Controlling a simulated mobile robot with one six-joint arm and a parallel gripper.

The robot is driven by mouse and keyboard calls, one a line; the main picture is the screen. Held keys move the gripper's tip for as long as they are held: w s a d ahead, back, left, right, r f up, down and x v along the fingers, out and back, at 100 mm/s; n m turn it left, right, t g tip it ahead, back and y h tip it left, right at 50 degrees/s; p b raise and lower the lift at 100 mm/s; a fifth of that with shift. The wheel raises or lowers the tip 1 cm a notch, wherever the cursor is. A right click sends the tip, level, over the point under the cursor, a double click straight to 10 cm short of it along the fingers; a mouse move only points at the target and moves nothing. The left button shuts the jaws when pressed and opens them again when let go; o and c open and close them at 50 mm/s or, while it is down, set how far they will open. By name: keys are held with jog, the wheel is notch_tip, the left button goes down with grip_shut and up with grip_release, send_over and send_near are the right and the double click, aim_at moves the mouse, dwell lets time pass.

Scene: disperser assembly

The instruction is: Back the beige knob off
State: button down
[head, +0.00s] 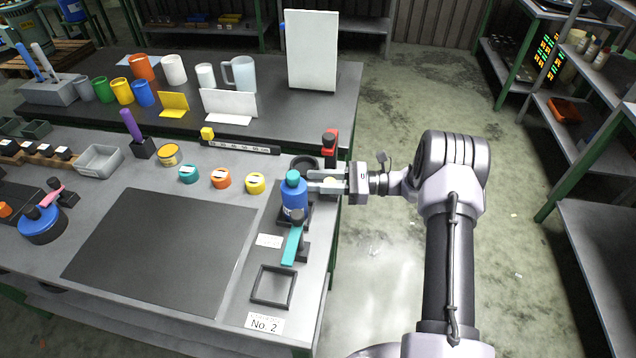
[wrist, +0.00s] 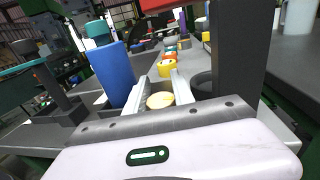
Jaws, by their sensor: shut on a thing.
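The beige knob (wrist: 160,100) is a pale round disc between the two grey fingers in the wrist view. In the head view a small beige part of it (head: 329,182) shows between the fingers. My gripper (head: 313,182) reaches left over the bench's right edge and is shut on the knob. What the knob sits on is mostly hidden by my fingers and gripper body. A blue bottle (head: 294,203) with a teal cap stands upright just left of my fingertips; it also shows at the left in the wrist view (wrist: 113,74).
A dark post with a red top (head: 330,146) stands close behind my gripper, and a teal-armed stand (head: 293,243) in front. Yellow, orange and teal round pieces (head: 221,179) lie left. The dark mat (head: 165,250) is bare. Open floor lies right of the bench.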

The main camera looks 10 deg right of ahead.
dwell(0.3)
jog(key=c, duration=1.3)
grip_release()
jog(key=shift+c, duration=0.2)
jog(key=shift+d, duration=0.1)
jog(key=p+v, duration=0.2)
jog(key=v, duration=1.5)
jog(key=shift+p, duration=0.35)
jog(key=shift+d, duration=0.1)
